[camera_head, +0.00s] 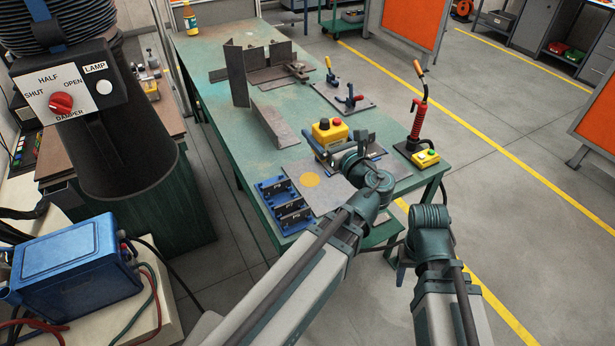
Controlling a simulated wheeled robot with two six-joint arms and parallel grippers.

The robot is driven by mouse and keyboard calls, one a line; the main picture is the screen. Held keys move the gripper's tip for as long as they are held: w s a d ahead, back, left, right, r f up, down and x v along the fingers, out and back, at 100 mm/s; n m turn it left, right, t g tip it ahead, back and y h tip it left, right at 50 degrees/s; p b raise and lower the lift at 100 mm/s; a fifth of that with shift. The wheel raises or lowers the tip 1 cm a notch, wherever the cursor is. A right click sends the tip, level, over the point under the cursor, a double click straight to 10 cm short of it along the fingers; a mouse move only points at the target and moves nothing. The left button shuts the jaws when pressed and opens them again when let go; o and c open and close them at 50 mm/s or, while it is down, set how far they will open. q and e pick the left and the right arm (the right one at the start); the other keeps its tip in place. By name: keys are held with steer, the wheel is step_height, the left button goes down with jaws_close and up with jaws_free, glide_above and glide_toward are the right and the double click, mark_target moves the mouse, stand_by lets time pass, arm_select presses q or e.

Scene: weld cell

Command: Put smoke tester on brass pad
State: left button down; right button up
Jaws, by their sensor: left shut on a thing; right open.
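The brass pad (310,180) is a flat, round yellow disc on a grey plate near the front of the green table (215,75). Whether the box is lifted or touches the table is hard to tell. My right gripper (402,263) is open and low beside the table's right front edge, mostly hidden by its wrist.
A blue rack (284,203) stands left of the pad. Steel angle pieces (268,120) and clamps (350,100) lie farther back. Floor to the right is open.

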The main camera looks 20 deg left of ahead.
arm_select(q)
steer(key=w+d+f+b, duration=0.1)
steer(key=w+f+b, duration=0.1)
steer(key=f+b, duration=0.5)
steer(key=w+d+f+b, duration=0.2)
steer(key=w+f+b, duration=0.1)
steer(key=f+b, duration=0.4)
steer(key=w+d+f+b, duration=0.1)
steer(key=w+f+b, duration=0.1)
steer(key=f+b, duration=0.4)
steer(key=shift+w+d+f+b, duration=0.35)
steer(key=shift+w+f+b, duration=0.05)
steer(key=shift+f, duration=0.1)
steer(key=shift+r, duration=0.1)
arm_select(e)
step_height(320, 180, down, 21)
